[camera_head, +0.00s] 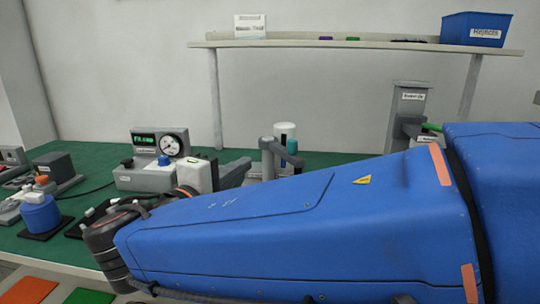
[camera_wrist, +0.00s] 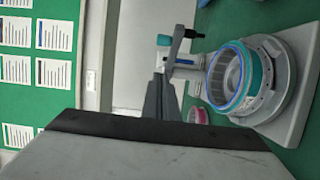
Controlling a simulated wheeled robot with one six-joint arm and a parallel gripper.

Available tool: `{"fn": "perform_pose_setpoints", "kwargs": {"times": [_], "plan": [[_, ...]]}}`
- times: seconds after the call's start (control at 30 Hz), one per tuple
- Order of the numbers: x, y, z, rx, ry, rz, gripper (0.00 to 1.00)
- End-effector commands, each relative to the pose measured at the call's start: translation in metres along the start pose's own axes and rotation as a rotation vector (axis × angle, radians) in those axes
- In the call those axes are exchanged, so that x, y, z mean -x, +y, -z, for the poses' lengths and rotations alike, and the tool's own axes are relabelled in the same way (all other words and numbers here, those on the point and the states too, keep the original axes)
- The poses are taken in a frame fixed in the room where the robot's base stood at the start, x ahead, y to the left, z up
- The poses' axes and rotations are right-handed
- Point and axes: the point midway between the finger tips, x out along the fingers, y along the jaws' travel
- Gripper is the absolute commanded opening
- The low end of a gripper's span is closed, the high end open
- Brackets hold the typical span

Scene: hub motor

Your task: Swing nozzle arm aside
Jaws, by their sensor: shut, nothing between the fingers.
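The nozzle arm (camera_head: 291,156) is a dark grey bar on a grey post near the back of the green bench, with a teal part at its end. It also shows in the wrist view (camera_wrist: 179,42), sideways, at the top middle. My gripper (camera_head: 248,162) is shut and empty, its grey fingers pointing toward the post from the left. In the wrist view the fingers (camera_wrist: 158,76) overlap the lower part of the nozzle assembly; I cannot tell whether they touch it. The hub motor ring (camera_wrist: 233,77), blue and teal rimmed, sits in a grey fixture; my arm hides it in the head view.
A gauge box (camera_head: 158,160) stands left of my gripper. A grey column (camera_head: 407,112) stands at the right. A shelf (camera_head: 350,43) with a blue Rejects bin (camera_head: 476,29) runs behind. A pink-rimmed spool (camera_wrist: 198,115) lies near the fixture.

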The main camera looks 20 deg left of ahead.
Motion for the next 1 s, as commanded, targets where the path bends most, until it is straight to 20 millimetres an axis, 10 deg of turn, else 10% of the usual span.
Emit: {"fn": "perform_pose_setpoints", "kwargs": {"times": [1.0], "plan": [[-0.125, 0.001, -0.028, 0.001, -0.001, -0.001, 0.0]]}}
